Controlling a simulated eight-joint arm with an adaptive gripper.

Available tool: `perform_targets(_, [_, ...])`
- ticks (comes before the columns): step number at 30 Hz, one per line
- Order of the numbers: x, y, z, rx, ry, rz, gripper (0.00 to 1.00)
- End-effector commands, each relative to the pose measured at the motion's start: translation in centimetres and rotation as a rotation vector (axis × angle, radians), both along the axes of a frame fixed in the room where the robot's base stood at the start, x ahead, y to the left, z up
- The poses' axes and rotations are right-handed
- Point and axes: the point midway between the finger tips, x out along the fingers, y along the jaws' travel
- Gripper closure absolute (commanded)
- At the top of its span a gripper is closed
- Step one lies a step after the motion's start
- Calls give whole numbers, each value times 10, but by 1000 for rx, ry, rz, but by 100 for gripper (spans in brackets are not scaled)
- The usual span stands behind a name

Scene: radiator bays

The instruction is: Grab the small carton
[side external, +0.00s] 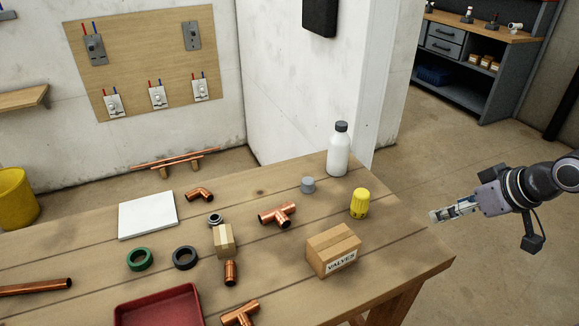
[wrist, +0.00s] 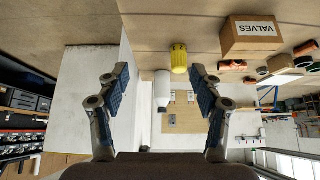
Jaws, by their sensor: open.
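The small carton (side external: 223,240) is a plain light-brown box standing on the wooden table, left of the larger carton marked VALVES (side external: 333,250). My gripper (side external: 440,213) is off the table's right edge, far from the small carton, with the VALVES carton and other items between them. In the wrist view my gripper (wrist: 159,78) has its two fingers wide apart with nothing between them. That view is upside down and shows the VALVES carton (wrist: 252,36) at the upper right. I cannot surely pick out the small carton there.
Close around the small carton are a copper elbow (side external: 230,272), a black ring (side external: 185,257) and a metal nut (side external: 215,220). A red tray (side external: 160,308) is in front.

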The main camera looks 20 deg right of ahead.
Motion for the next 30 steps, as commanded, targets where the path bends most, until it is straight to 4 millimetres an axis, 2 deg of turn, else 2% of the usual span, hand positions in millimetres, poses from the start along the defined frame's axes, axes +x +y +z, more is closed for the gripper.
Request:
perform_targets(5, [4, 3, 4, -3, 5, 18, 34])
perform_targets(11, [36, 28, 27, -27, 42, 153, 34])
perform_targets(15, [69, 56, 44, -50, 76, 294, 34])
perform_targets(21, [116, 103, 55, -80, 118, 499, 34])
perform_targets(26, [151, 146, 55, -103, 145, 667, 34])
perform_targets(30, [178, 187, 47, -120, 164, 816, 34])
